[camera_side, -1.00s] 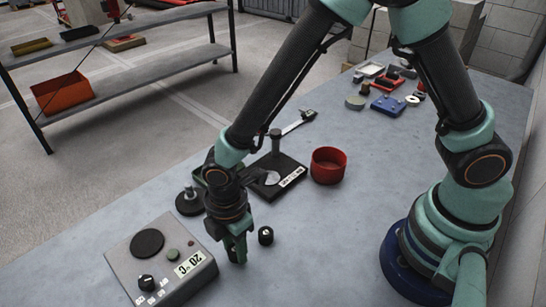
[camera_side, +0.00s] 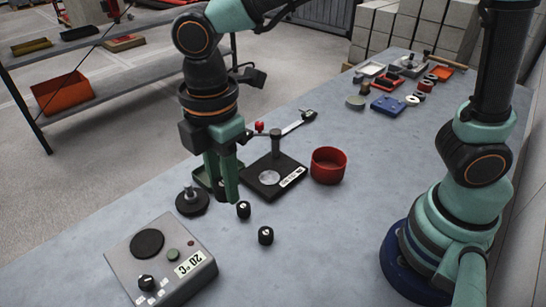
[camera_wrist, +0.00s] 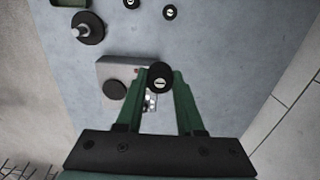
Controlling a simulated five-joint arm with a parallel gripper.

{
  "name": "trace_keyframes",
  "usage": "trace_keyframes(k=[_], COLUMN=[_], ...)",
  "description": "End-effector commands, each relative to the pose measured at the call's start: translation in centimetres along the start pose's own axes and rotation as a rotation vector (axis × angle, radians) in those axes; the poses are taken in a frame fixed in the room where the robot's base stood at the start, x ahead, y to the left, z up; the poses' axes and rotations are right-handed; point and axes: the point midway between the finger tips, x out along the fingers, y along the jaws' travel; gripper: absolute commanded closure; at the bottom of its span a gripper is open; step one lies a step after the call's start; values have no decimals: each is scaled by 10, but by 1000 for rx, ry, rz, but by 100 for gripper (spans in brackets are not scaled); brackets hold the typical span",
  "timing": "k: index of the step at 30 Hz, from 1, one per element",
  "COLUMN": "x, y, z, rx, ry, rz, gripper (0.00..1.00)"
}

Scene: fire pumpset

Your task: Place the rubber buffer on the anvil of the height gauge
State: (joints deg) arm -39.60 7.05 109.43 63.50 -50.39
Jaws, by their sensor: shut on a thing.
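My gripper (camera_side: 228,196) is raised above the bench, left of the height gauge (camera_side: 287,187), with its fingers pointing down. In the wrist view my gripper (camera_wrist: 158,78) is shut on a black rubber buffer (camera_wrist: 160,76) with a pale slotted centre. The fingers hide that buffer in the side view. The gauge has a black base, a post and a pale round anvil (camera_side: 269,178), which looks bare. Two more small black buffers stand on the bench, one nearer the gauge (camera_side: 243,210) and one nearer the front (camera_side: 265,236).
A grey box with a dial and a temperature label (camera_side: 190,268) stands front left. A dark round base with a spindle (camera_side: 192,203) and a green tray (camera_side: 203,178) are beside my gripper. A red cup (camera_side: 328,166) stands right of the gauge.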

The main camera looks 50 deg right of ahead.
Motion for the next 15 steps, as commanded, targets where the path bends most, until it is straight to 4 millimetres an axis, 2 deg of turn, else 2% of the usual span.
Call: trace_keyframes(k=[4, 7, 11, 15], x=[-13, -18, -25, -33], y=[5, 18, 44, 68], z=[6, 22, 60, 109], rx=[3, 8, 13, 14], ry=[1, 1, 1, 0], rz=[1, 1, 2, 1], gripper=[100, 100, 100, 100])
